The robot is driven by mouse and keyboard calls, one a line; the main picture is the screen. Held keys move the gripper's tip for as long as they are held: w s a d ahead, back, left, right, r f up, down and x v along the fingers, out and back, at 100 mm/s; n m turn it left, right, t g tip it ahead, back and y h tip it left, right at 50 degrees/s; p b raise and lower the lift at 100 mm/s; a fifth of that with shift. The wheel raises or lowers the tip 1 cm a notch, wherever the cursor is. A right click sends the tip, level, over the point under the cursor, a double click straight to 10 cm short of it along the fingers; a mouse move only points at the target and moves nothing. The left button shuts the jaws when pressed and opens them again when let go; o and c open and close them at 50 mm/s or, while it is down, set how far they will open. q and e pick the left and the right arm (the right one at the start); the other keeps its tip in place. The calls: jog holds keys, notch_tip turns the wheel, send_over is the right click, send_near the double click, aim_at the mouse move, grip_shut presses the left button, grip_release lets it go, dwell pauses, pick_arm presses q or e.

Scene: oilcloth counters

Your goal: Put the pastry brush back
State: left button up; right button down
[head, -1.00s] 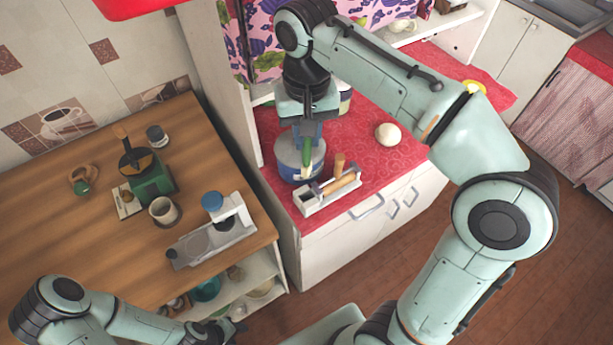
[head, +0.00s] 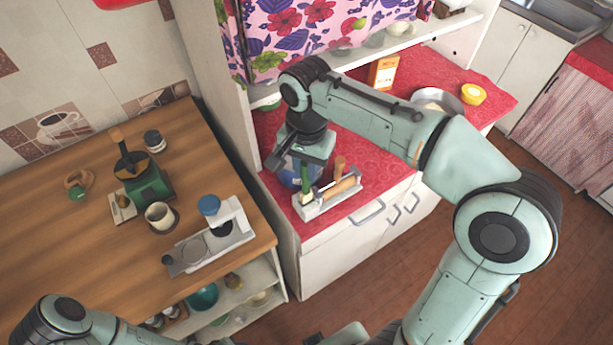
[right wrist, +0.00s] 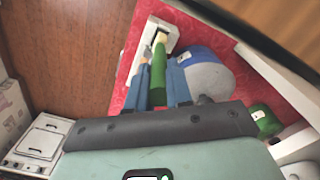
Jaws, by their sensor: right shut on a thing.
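The pastry brush, with a green handle (head: 305,178) and a pale tip, points down from my right gripper (head: 304,164), which is shut on its handle. In the right wrist view the green handle (right wrist: 158,78) sits between the fingers of my right gripper (right wrist: 161,86). The brush tip is at the left end of a white holder (head: 318,206), which also shows in the right wrist view (right wrist: 146,42). I cannot tell how deep the tip sits in it. Light wooden handles (head: 341,187) stand in the holder's other part. My left gripper is out of view.
A blue-and-grey pot (right wrist: 208,76) stands close beside the holder on the red counter (head: 385,160). An orange box (head: 383,72), a metal bowl (head: 437,99) and a yellow bowl (head: 473,94) are further back. A wooden counter (head: 100,215) with a green grinder (head: 148,186) is at left.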

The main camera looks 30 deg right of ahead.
aim_at(306, 179)
notch_tip(306, 179, down, 3)
jog(key=shift+r, duration=0.1)
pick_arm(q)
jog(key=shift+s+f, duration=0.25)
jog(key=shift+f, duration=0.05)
pick_arm(e)
jog(key=shift+f+b, duration=0.25)
jog(key=shift+b, duration=0.05)
jog(key=shift+f, duration=0.35)
jog(key=c, duration=1)
grip_release()
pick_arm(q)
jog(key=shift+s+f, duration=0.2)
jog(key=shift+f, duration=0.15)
pick_arm(e)
jog(key=shift+r, duration=0.15)
